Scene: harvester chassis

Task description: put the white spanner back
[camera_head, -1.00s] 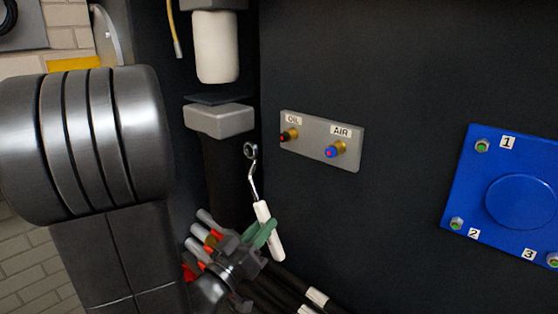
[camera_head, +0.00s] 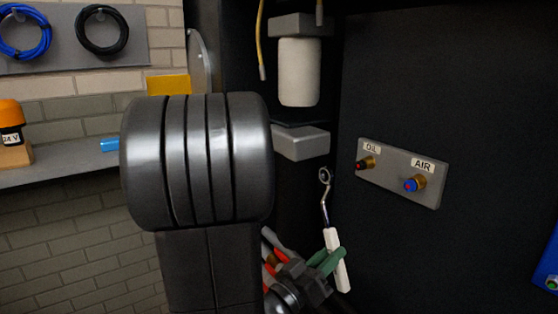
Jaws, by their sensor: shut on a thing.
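The white spanner (camera_head: 336,246) has a white handle and a metal shaft with a ring end (camera_head: 324,176) at the top. It stands nearly upright, tilted a little, in front of the dark chassis panel. My gripper (camera_head: 326,260) has green fingers and is shut on the white handle. Part of the handle is hidden behind the green fingers. The spanner's ring end is left of the OIL and AIR port plate. My own large grey arm link fills the picture's lower middle and hides what lies behind it.
A grey plate (camera_head: 428,190) with OIL and AIR ports is right of the spanner. A white cylinder (camera_head: 299,72) and a grey block (camera_head: 302,143) are above it. A shelf (camera_head: 60,166) with an orange-topped item (camera_head: 10,116) and a board with blue and black coils (camera_head: 137,50) are at left.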

